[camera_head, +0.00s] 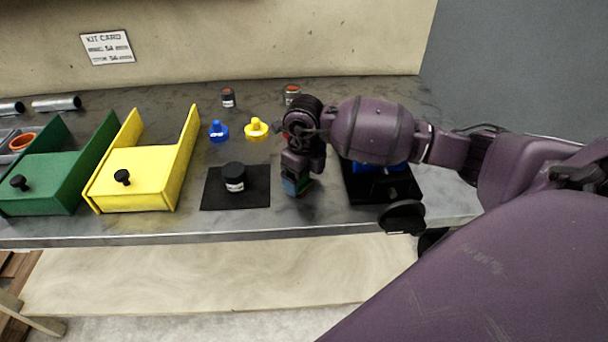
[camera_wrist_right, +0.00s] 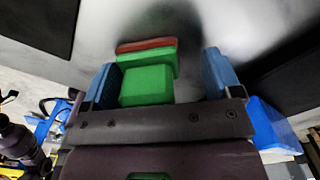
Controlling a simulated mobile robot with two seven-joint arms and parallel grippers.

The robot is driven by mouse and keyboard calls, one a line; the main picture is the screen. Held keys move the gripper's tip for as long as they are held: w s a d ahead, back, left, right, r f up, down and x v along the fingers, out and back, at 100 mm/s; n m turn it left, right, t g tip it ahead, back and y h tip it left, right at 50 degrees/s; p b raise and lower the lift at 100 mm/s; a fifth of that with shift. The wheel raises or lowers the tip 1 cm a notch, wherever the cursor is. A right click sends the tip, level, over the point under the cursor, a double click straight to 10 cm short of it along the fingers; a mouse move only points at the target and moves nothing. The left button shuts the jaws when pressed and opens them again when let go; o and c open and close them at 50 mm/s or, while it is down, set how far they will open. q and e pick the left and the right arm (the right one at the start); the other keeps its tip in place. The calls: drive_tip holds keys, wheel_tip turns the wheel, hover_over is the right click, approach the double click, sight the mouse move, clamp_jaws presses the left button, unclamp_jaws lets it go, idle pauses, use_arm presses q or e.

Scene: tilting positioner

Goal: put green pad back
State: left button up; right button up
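The green pad (camera_wrist_right: 147,85) shows in the right wrist view as a green block between the blue fingertips, with a second green part and a red strip (camera_wrist_right: 147,45) just beyond it. My right gripper (camera_wrist_right: 165,80) is open around it. The left finger is close against the green, and a gap shows at the right finger. In the head view my right gripper (camera_head: 296,186) points down at the table, just right of the black mat (camera_head: 210,195). Only a sliver of green shows there; the arm hides the rest. My left gripper is not in view.
A black jar (camera_head: 233,177) stands on the mat. A black fixture with a blue part (camera_head: 385,187) is right of the gripper, partly behind my arm. Yellow (camera_head: 140,185) and green (camera_head: 45,190) drawer boxes stand left. Blue (camera_head: 218,132) and yellow (camera_head: 256,129) pieces lie behind.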

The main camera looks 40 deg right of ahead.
wheel_tip(320, 180, up, 12)
drive_tip(key=shift+r+p, duration=0.15)
drive_tip(key=shift+p, duration=0.2)
idle(0.4)
drive_tip(key=shift+s, duration=0.1)
idle(0.5)
